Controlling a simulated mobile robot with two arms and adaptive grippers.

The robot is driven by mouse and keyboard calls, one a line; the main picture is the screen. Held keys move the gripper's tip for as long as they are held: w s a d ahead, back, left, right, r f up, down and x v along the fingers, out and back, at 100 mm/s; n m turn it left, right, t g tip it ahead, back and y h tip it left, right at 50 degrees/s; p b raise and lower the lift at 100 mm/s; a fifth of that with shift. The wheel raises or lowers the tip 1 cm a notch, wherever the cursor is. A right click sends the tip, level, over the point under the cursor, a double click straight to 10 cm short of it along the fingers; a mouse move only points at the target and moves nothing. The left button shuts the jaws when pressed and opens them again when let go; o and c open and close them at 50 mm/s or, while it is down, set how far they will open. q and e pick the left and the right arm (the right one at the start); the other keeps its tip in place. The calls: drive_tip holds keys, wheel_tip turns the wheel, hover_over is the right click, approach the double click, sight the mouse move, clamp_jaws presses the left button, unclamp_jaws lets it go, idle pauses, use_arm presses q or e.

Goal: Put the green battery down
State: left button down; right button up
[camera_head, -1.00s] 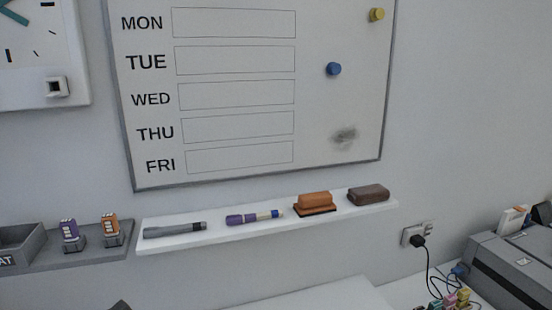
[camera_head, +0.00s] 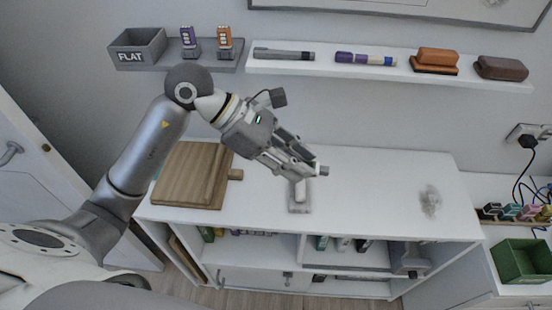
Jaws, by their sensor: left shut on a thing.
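My left gripper (camera_head: 308,168) reaches in from the left over the white desk and points down to the right. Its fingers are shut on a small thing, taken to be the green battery. The fingers hide most of it, and I cannot make out its green colour. A small upright white piece on a grey base (camera_head: 299,208) shows just below the fingertips; whether they touch is unclear. On the grey wall shelf (camera_head: 224,58) stand a purple battery (camera_head: 190,43) and an orange battery (camera_head: 224,43). My right gripper is not in view.
A grey "FLAT" bin (camera_head: 137,50) is on the shelf's left. A white ledge (camera_head: 390,73) holds markers and erasers. A wooden board (camera_head: 185,175) lies on the desk (camera_head: 370,190), with a grey smudge (camera_head: 430,202) at right. A green bin (camera_head: 522,262) is far right.

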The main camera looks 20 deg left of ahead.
use_arm(q)
drive_tip(key=d+r+m+g, duration=0.2)
drive_tip(key=d+r+m, duration=0.1)
drive_tip(key=d, duration=0.2)
drive_tip(key=shift+d+g, duration=0.15)
drive_tip(key=shift+g, duration=0.25)
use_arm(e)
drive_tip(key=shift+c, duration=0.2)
